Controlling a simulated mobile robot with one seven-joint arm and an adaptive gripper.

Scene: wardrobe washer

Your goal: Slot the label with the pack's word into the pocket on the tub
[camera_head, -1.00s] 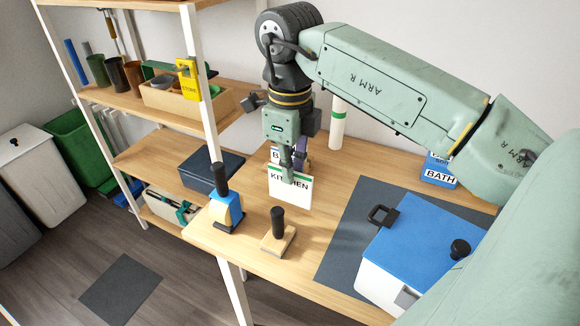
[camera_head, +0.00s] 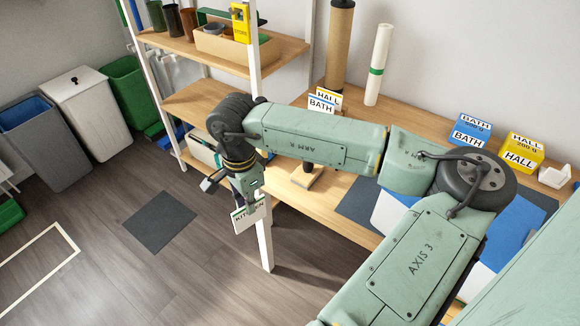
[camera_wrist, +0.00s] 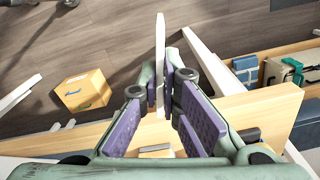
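My gripper (camera_head: 246,194) is shut on the white KITCHEN label (camera_head: 249,214), held in the air off the table's front left edge, above the floor. In the wrist view the label (camera_wrist: 160,50) stands edge-on between the purple finger pads (camera_wrist: 165,88). The HALL label (camera_head: 329,93) and BATH label (camera_head: 323,103) stand together at the back of the table. A blue BATH pack (camera_head: 473,130) and a yellow HALL pack (camera_head: 521,151) stand at the back right. The tub's blue lid (camera_head: 515,213) shows around my arm, which covers most of the tub; its pocket is hidden.
A wooden-based tool with a black handle (camera_head: 306,177) stands near the table's front edge, partly behind my arm. A brown roll (camera_head: 339,45) and a white roll (camera_head: 379,63) stand at the back. Shelves (camera_head: 190,55) are at left; the floor in front is mostly free.

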